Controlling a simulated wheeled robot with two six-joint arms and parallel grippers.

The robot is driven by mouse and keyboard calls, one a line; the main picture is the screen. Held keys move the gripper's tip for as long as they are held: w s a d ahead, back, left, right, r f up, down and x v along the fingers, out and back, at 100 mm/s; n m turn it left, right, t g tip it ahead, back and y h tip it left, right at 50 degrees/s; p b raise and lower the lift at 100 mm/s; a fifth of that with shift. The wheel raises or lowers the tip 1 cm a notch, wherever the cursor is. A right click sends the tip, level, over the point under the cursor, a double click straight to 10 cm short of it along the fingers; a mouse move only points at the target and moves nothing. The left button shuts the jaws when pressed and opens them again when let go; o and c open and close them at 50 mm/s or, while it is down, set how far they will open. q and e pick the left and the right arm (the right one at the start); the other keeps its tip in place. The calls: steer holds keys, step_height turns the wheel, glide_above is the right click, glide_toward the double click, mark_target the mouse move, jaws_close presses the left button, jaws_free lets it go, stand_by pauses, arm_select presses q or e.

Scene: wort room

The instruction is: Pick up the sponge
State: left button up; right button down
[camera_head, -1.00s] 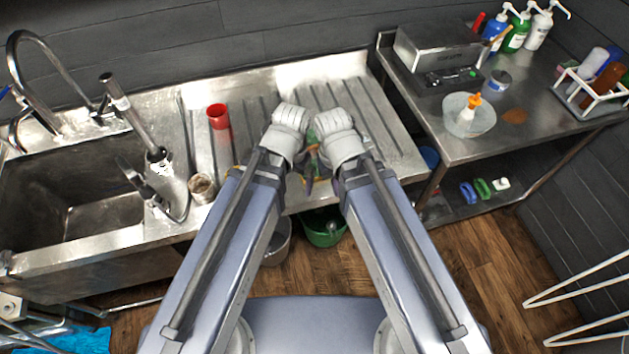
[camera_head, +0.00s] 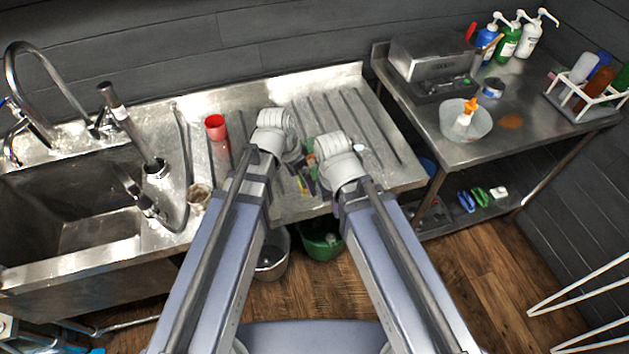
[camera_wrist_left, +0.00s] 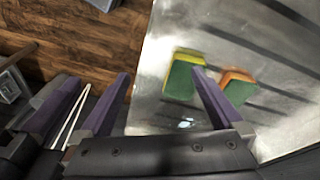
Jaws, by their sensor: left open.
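Two sponges lie on the steel drainboard in the left wrist view: a yellow and green sponge (camera_wrist_left: 180,78) and an orange and green sponge (camera_wrist_left: 237,86). My left gripper (camera_wrist_left: 162,76) is open, with its purple fingers apart and nothing held between them. Its right fingertip overlaps the picture close to the yellow and green sponge; I cannot tell whether they touch. In the head view small green and orange patches show between my two wrists, partly hidden. My right arm's white wrist (camera_head: 338,152) is beside them, and its jaws are hidden there.
A red cup (camera_head: 215,127) and a small jar (camera_head: 199,196) stand left of my arms by the sink (camera_head: 70,200). A grey bin (camera_head: 273,255) and a green bin (camera_head: 322,240) are under the drainboard's front edge. A steel side table (camera_head: 440,135) is at right.

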mark_target(313, 176)
arm_select(q)
steer(key=w+m, duration=0.1)
steer(key=w+m+h+b, duration=0.1)
steer(key=w, duration=0.1)
steer(key=w+m, duration=0.1)
steer(key=w, duration=0.1)
steer(key=shift+d+f+t+h, duration=0.2)
steer(key=shift+f+t+h, duration=0.2)
steer(key=shift+w+m, duration=0.3)
steer(key=shift+w, duration=0.05)
steer(key=shift+b+x, duration=1.25)
steer(key=shift+b, duration=0.2)
steer(key=shift+f, duration=0.1)
steer(key=b+x, duration=0.5)
steer(key=shift+w, duration=0.2)
steer(key=shift+f, duration=0.2)
steer(key=shift+c, duration=0.2)
steer(key=c, duration=1.1)
